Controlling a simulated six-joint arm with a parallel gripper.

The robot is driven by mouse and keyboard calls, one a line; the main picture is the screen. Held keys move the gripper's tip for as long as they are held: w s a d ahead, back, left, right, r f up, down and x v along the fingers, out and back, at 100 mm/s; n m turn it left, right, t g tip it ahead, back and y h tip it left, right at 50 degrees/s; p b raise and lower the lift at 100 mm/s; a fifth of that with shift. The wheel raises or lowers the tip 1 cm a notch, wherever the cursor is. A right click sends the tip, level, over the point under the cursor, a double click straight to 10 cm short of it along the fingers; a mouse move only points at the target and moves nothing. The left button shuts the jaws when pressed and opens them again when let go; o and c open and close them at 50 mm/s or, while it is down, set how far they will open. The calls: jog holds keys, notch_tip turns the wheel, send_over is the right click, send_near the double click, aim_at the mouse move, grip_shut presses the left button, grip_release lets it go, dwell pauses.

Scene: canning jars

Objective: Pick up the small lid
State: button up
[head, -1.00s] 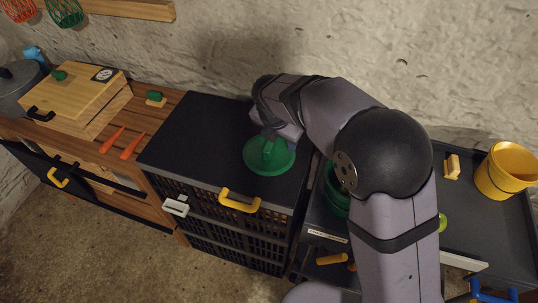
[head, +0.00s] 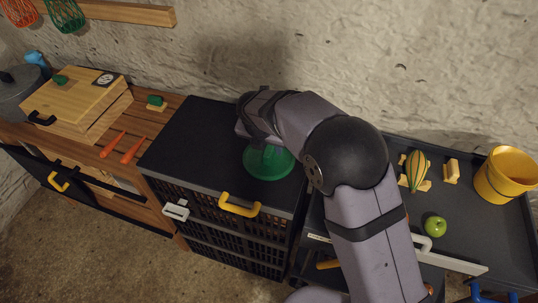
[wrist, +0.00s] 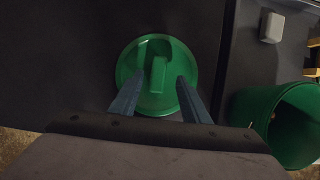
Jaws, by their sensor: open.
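The small lid is a round green disc with a raised bar handle, and it lies flat on the black cabinet top; I see it in the head view (head: 268,165) and in the wrist view (wrist: 128,72). My gripper (wrist: 158,85) is open over the lid. In the wrist view its two blue-grey fingers stand on either side of the handle, over the near part of the disc. I cannot tell whether they touch the lid. In the head view my arm hides the fingers and part of the lid.
A green pot (wrist: 278,125) stands to the right, beyond a gap. The cabinet top (head: 190,135) is clear left of the lid. A wooden box (head: 85,98) stands farther left. A striped squash (head: 418,168), a green apple (head: 435,226) and a yellow bucket (head: 505,175) are at right.

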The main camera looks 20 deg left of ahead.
aim_at(269, 149)
jog(key=shift+p+x, duration=0.55)
jog(key=shift+x, duration=1.5)
jog(key=shift+w+a, duration=0.1)
jog(key=shift+a, duration=0.1)
grip_shut()
